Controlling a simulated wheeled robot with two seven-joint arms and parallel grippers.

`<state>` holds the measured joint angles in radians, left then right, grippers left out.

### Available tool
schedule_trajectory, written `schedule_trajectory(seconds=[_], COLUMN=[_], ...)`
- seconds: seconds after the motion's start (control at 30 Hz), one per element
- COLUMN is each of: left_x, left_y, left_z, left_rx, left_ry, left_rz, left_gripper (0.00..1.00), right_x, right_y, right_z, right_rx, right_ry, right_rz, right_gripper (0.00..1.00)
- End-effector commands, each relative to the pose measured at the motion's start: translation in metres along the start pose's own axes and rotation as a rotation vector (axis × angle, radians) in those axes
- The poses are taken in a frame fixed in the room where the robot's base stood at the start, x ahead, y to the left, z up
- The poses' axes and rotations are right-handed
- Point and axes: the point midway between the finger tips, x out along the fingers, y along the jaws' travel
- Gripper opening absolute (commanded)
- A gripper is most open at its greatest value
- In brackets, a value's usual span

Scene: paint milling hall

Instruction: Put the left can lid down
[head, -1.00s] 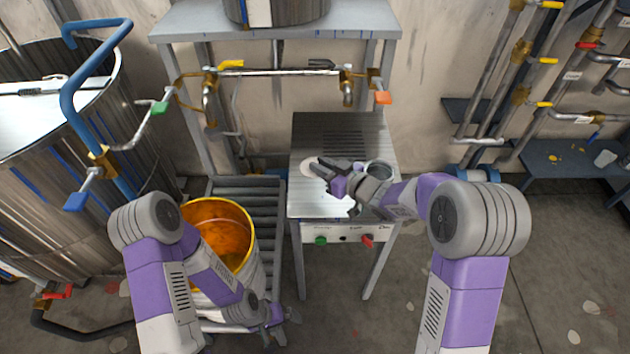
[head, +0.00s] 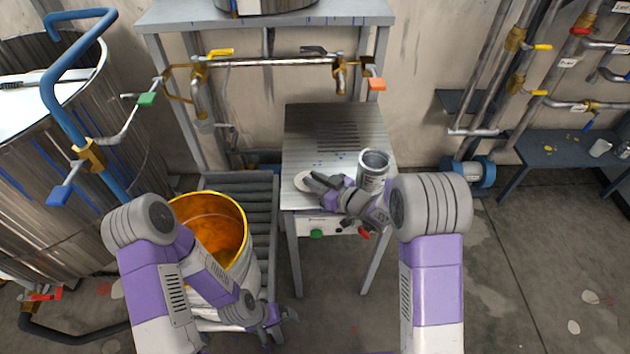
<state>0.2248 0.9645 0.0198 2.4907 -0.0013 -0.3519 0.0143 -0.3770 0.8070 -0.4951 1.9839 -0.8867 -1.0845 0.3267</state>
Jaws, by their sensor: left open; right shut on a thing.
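My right gripper (head: 312,180) is shut on a pale round lid (head: 302,182), held flat over the front left part of the steel cabinet top (head: 330,115). I cannot tell whether the lid touches the top. An open grey metal can (head: 373,170) stands upright on the cabinet's right side, just behind and right of the gripper, with its lower part partly hidden by my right arm. My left gripper (head: 285,325) is open and empty, low beside the yellow-rimmed drum (head: 246,205).
The drum of orange paint stands on a roller conveyor (head: 262,220) left of the cabinet. The cabinet front carries a green and a red button (head: 316,234). Valve pipes (head: 270,61) run behind it. A large steel vat (head: 50,190) stands far left.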

Motion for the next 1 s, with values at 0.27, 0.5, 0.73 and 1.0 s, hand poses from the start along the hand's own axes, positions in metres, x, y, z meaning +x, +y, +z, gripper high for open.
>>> schedule_trajectory(seconds=[0.27,0.5,0.73,1.0], left_x=[0.003,0.003,-0.003,-0.014], left_y=[-0.001,-0.001,0.001,0.005], left_z=[0.000,0.000,0.000,0.001], left_rx=[0.000,0.000,0.000,0.000], left_ry=[0.000,0.000,0.000,0.000], left_rz=[0.000,0.000,0.000,0.000], left_gripper=[1.00,1.00,1.00,1.00], right_x=[0.001,0.001,-0.005,-0.062], right_y=[0.000,0.000,0.001,0.001], right_z=[0.004,0.004,-0.002,-0.002], right_rx=[0.001,0.000,0.002,0.005], right_ry=[0.000,0.000,-0.002,0.000], right_rz=[0.000,0.000,0.002,0.005], right_gripper=[0.40,0.46,0.46,0.46])
